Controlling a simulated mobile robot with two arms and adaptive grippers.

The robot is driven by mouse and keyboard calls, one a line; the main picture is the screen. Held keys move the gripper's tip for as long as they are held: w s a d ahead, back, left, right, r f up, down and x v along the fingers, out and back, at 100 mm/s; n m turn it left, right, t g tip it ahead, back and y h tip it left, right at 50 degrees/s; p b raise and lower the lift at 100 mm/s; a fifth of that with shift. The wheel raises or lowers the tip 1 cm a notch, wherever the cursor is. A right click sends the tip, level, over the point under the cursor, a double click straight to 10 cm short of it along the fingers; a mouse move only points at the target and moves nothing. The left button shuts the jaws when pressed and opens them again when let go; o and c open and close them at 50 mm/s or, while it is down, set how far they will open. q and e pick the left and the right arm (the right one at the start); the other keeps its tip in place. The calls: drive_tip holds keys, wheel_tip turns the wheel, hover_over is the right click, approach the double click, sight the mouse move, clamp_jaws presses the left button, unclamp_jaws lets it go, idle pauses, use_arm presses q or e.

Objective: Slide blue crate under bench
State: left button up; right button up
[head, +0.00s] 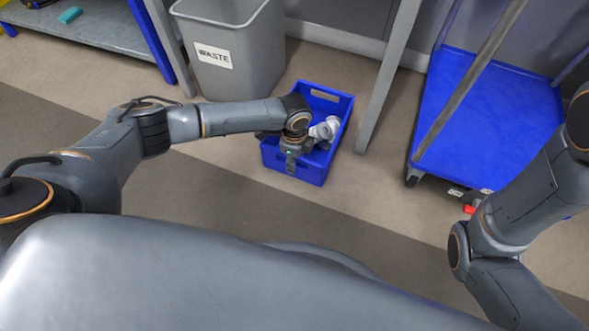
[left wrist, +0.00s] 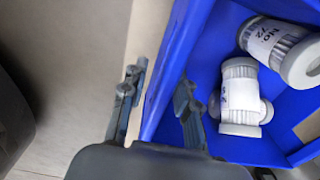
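The blue crate (head: 271,155) stands on the floor, right of the grey waste bin and left of a slanted grey leg (head: 388,75), probably the bench's; no bench top shows. The crate holds white labelled cylinders, which also show in the left wrist view (left wrist: 240,92). My left gripper (head: 291,160) is at the crate's near side. In the left wrist view, the fingers of my left gripper (left wrist: 158,102) are apart, one outside and one inside the crate wall (left wrist: 175,62), with a gap visible on the outer side. My right arm shows at right, but its gripper is out of view.
The grey bin (head: 245,60) labelled WASTE stands close behind and left of the crate. A blue cart (head: 490,110) is to the right, beyond the leg. A low shelf (head: 100,25) is at the upper left. The floor in front of the crate is clear.

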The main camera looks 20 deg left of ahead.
use_arm(q)
drive_tip(key=shift+f+b, duration=0.55)
drive_tip(key=shift+f, duration=0.75)
drive_tip(key=shift+c, duration=0.2)
clamp_jaws()
